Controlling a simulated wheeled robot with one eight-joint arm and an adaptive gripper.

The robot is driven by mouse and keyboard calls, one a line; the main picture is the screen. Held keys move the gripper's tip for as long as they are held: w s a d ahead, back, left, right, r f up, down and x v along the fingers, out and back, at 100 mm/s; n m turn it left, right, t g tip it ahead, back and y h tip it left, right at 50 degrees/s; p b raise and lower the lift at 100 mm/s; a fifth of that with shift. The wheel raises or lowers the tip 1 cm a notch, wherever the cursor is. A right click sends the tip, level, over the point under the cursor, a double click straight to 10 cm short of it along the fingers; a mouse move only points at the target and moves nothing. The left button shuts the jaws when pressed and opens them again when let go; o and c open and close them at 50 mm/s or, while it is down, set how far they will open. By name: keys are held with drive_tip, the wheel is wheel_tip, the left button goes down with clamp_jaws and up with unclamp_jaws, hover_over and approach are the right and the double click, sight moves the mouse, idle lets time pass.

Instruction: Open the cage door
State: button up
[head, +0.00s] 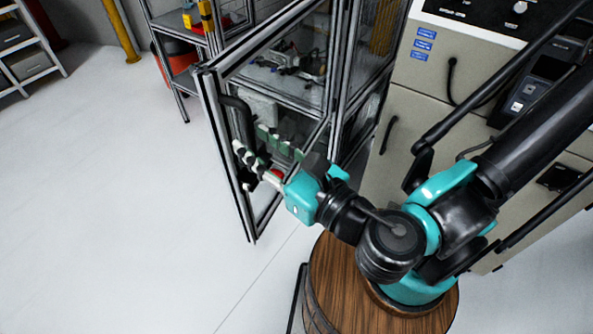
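The cage door (211,112) is a clear panel in a silver and black frame. It stands swung out from the cage (341,75), angled toward the left, with an opening behind it. A black bar handle (240,115) runs upright near its free edge. My gripper (243,163), at the end of a teal and black wrist, is at the lower part of this handle. Its fingers overlap the handle and frame, so I cannot tell whether they are shut on the handle or only beside it. A pale green shape beside the fingers looks like their reflection in the panel.
A beige cabinet (413,150) with black handles and a control panel stands right of the cage. A shelf rack (172,60) with a red bin stands behind the door. Another rack (27,45) is at the far left. The floor (110,200) left of the door is clear.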

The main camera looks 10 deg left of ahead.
drive_tip(key=v, duration=0.9)
idle(0.6)
drive_tip(key=shift+s, duration=0.1)
idle(0.4)
